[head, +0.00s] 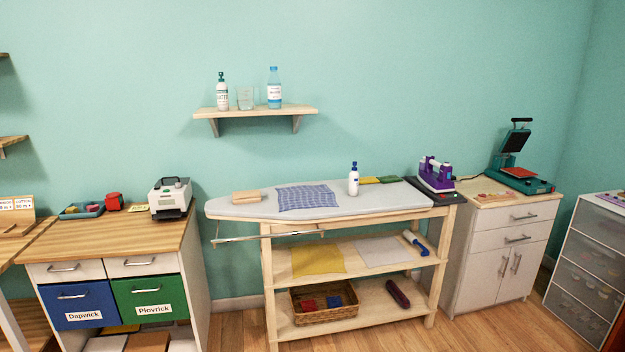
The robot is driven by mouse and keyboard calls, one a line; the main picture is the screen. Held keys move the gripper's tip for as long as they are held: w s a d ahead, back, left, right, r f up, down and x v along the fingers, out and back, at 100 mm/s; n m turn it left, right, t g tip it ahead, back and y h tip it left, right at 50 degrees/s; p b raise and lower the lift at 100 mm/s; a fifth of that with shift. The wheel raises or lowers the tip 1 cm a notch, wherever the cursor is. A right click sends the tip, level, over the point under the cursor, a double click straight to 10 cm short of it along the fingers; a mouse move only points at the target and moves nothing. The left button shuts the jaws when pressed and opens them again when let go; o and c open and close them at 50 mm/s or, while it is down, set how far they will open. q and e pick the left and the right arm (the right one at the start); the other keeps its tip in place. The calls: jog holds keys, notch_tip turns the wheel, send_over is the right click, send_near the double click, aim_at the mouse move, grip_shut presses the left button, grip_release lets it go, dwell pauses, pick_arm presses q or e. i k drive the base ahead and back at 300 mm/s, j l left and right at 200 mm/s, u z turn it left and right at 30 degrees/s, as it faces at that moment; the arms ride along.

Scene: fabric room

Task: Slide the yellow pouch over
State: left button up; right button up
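A small flat yellow piece (370,180), which may be the yellow pouch, lies near the back edge of the ironing board (240,208). A small green piece (390,179) lies right beside it. A larger yellow sheet (318,260) lies flat on the shelf below the board; it looks more like cloth than a pouch. Neither of my grippers is in view.
A purple iron (436,176) stands at the board's right end. A checked blue cloth (306,197) and a tan block (246,197) lie to the left. The board's front middle is clear.

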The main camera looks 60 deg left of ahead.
aim_at(370, 178)
jog(key=u, duration=1.55)
